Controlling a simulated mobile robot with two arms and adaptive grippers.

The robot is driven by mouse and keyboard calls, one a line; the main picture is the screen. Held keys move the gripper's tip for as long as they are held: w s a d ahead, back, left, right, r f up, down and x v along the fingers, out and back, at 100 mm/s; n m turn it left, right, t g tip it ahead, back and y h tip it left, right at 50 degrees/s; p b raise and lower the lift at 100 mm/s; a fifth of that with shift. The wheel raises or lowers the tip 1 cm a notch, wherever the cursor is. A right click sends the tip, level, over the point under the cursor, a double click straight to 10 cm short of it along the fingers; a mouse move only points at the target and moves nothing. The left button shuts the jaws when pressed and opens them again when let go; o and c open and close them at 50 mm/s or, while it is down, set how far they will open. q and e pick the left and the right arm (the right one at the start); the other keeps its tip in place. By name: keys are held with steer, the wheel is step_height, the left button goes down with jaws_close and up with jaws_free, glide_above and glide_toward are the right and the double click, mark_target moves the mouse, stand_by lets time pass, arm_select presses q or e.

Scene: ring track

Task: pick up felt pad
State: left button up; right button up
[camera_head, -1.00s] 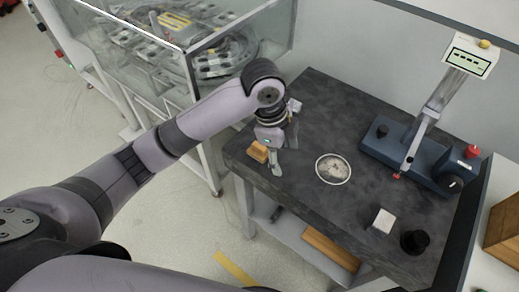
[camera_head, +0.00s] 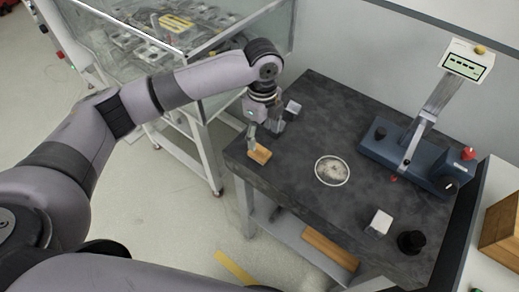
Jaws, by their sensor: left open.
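A small tan block (camera_head: 259,154) lies near the left edge of the dark stone-topped table (camera_head: 310,120); it may be the felt pad, but I cannot tell for sure. My left gripper (camera_head: 263,134) points down just behind and above this block, open, with nothing visible between its fingers. I cannot tell whether a finger touches the block. A round, mottled grey pad or dish with a white rim (camera_head: 332,171) lies flat in the middle of the table, to the right of the gripper. My right gripper is not in view.
A small pale block (camera_head: 293,108) lies just right of my gripper. A white block (camera_head: 379,222) and black round knob-like piece (camera_head: 411,242) are at the front right. A blue instrument with a display (camera_head: 410,155) stands at the back right. A glass-walled case (camera_head: 215,55) is behind my arm.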

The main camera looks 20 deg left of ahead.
mark_target(260, 147)
arm_select(q)
step_height(260, 147, down, 2)
steer(key=shift+f, duration=0.2)
steer(key=f, duration=0.1)
steer(key=f+p, duration=0.1)
steer(key=f, duration=0.2)
steer(key=shift+a+f+p, duration=0.15)
steer(key=shift+a+p, duration=0.2)
steer(key=shift+p, duration=0.05)
steer(key=shift+w+f, duration=0.1)
steer(key=shift+f, duration=0.35)
steer(key=c, duration=1.2)
